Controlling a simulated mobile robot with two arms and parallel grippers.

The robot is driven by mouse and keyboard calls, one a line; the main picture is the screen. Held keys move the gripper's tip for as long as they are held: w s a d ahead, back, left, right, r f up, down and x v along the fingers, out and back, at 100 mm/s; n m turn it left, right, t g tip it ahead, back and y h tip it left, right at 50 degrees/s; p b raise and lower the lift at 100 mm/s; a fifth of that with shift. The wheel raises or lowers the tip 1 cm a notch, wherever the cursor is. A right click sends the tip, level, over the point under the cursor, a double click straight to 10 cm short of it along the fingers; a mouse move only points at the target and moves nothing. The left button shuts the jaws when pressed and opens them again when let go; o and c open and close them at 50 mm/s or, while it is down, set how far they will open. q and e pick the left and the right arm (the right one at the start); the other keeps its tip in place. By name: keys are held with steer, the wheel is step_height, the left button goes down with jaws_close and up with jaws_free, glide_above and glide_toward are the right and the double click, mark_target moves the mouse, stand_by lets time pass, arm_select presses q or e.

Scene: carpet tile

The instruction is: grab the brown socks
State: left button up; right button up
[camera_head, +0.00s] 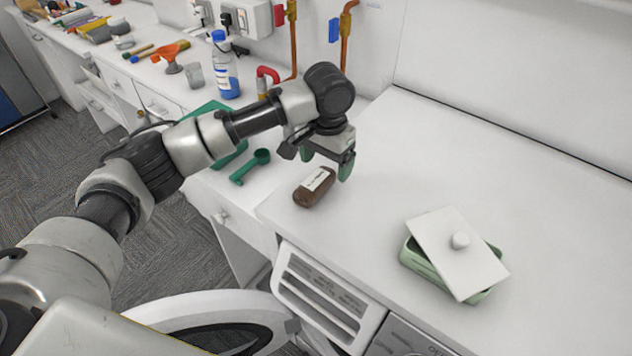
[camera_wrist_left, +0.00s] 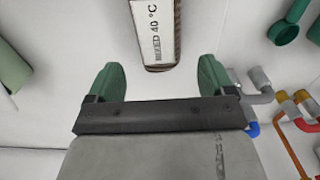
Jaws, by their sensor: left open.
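The brown socks (camera_head: 306,197) look like a small dark brown bundle with a white label, lying on the white counter near its front edge. In the left wrist view the brown bundle (camera_wrist_left: 163,50) is at the top middle, cut off by the frame, and its label reads "MIXED 40 °C". My left gripper (camera_head: 326,163) has green fingertips and is open and empty, just behind and above the bundle. In the wrist view the bundle's near end lies roughly between the open fingertips (camera_wrist_left: 157,78); I see no contact. My right gripper is not in view.
A green box with a tilted white lid (camera_head: 455,253) stands to the right on the counter. A green scoop (camera_head: 250,167) lies left of the bundle. A blue-capped bottle (camera_head: 225,68) and pipes are behind. The counter between bundle and box is clear.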

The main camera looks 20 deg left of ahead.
mark_target(326, 168)
arm_select(q)
step_height(326, 168, down, 2)
steer(key=shift+f+p, duration=0.2)
steer(key=shift+p, duration=0.1)
steer(key=shift+f, duration=0.5)
steer(key=shift+c, duration=1.3)
steer(key=c, duration=0.8)
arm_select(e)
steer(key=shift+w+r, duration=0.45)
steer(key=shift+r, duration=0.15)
arm_select(q)
steer(key=shift+o, duration=0.2)
steer(key=shift+r, duration=0.15)
